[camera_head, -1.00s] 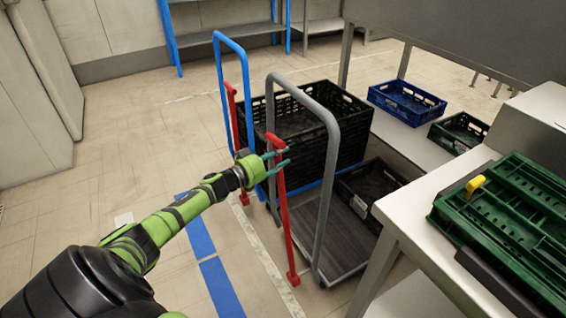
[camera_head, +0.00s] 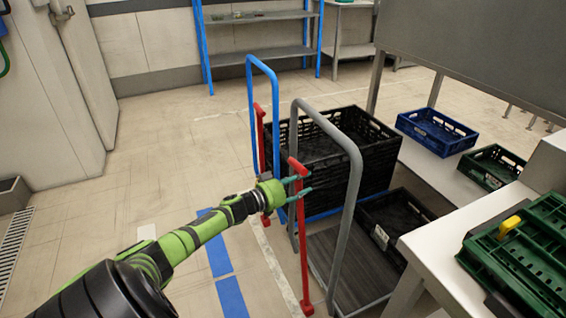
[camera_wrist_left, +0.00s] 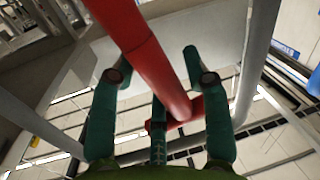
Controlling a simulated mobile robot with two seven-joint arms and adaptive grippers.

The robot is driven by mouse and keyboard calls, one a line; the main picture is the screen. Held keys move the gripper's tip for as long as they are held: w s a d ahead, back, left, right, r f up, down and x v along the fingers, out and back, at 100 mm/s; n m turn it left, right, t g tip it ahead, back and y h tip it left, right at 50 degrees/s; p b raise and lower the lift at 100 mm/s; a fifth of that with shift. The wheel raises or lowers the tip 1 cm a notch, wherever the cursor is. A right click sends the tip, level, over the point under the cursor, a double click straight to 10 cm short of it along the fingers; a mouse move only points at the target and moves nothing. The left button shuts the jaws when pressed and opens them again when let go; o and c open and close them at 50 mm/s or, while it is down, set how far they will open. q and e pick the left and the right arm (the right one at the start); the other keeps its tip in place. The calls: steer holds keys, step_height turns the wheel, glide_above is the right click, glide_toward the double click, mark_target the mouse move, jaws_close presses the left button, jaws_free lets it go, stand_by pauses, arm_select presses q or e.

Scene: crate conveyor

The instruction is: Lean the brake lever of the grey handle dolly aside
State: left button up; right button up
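The grey handle dolly has a tall grey hoop handle (camera_head: 353,190) and a dark platform (camera_head: 345,262). Its red brake lever (camera_head: 303,245) stands nearly upright beside the handle, with a short crossbar at its top. My left gripper (camera_head: 308,184) is at the upper part of this lever, just below the crossbar. In the left wrist view the red lever (camera_wrist_left: 150,60) passes between the spread green fingers (camera_wrist_left: 155,65), with a visible gap to at least the left finger. Contact with the lever is not clear. My right gripper is not in view.
A blue handle dolly (camera_head: 250,110) with its own red lever (camera_head: 261,135) stands just behind. Black crates (camera_head: 365,170) sit beyond the handles. A white table (camera_head: 440,245) with a green crate (camera_head: 525,260) is at right. Floor at left is clear.

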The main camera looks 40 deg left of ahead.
arm_select(q)
steer(key=v, duration=1)
steer(key=shift+s, duration=0.4)
steer(key=shift+d, duration=0.1)
steer(key=p+v, duration=0.5)
steer(key=v, duration=0.3)
steer(key=shift+s+f, duration=0.1)
